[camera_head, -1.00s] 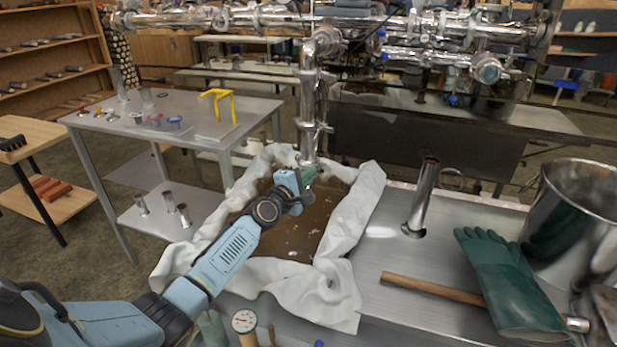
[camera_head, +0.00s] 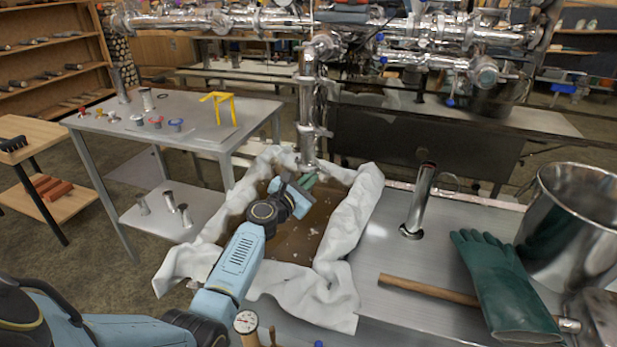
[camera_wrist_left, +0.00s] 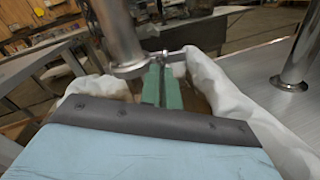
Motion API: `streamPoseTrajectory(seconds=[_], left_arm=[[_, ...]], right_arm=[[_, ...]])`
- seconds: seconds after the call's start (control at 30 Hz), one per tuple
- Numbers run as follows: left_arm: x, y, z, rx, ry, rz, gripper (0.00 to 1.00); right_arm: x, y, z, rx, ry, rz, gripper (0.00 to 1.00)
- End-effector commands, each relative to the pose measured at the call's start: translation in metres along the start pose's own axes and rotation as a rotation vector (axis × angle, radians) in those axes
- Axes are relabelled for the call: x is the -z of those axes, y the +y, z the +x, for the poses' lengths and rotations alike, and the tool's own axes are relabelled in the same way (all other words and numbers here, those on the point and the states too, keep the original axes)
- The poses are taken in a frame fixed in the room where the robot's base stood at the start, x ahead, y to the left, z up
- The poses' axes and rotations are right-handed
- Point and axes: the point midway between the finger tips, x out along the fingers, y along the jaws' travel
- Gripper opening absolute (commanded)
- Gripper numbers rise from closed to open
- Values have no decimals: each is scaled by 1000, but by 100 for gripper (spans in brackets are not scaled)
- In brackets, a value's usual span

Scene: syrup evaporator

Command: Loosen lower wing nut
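The vertical steel pipe (camera_head: 307,120) comes down over the cloth-lined pan; it also shows in the left wrist view (camera_wrist_left: 118,30). A clamp (camera_wrist_left: 135,68) rings its lower end, with a small metal arm (camera_wrist_left: 172,54) sticking out to the right, where the lower wing nut seems to be; its shape is too small to make out. My left gripper (camera_head: 309,180) is beside the pipe's lower end. Its two green fingers (camera_wrist_left: 162,82) point at that metal arm, with a narrow dark gap between them. Whether they touch or hold the nut cannot be told. My right gripper is not in view.
White cloth (camera_head: 352,215) lines the pan of brown liquid (camera_head: 300,238) below my left gripper. To the right are a short steel pipe (camera_head: 420,200), a green glove (camera_head: 500,285), a wooden-handled tool (camera_head: 430,290) and a steel pot (camera_head: 570,235). A side table (camera_head: 190,130) holds small parts.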

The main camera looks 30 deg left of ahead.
Motion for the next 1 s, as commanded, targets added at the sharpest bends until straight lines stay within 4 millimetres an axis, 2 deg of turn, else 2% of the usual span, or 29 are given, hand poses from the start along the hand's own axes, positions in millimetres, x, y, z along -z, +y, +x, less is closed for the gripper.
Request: streamPoseTrajectory(seconds=[0.2,0.4,0.97,1.0], left_arm=[[-1,0,0,0,0,-132,0],[0,-1,0,0,1,-202,0],[0,-1,0,1,1,-233,0],[0,-1,0,1,1,-233,5]], right_arm=[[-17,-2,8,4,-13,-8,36],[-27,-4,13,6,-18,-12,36],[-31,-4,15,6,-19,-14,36],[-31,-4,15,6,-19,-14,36]])
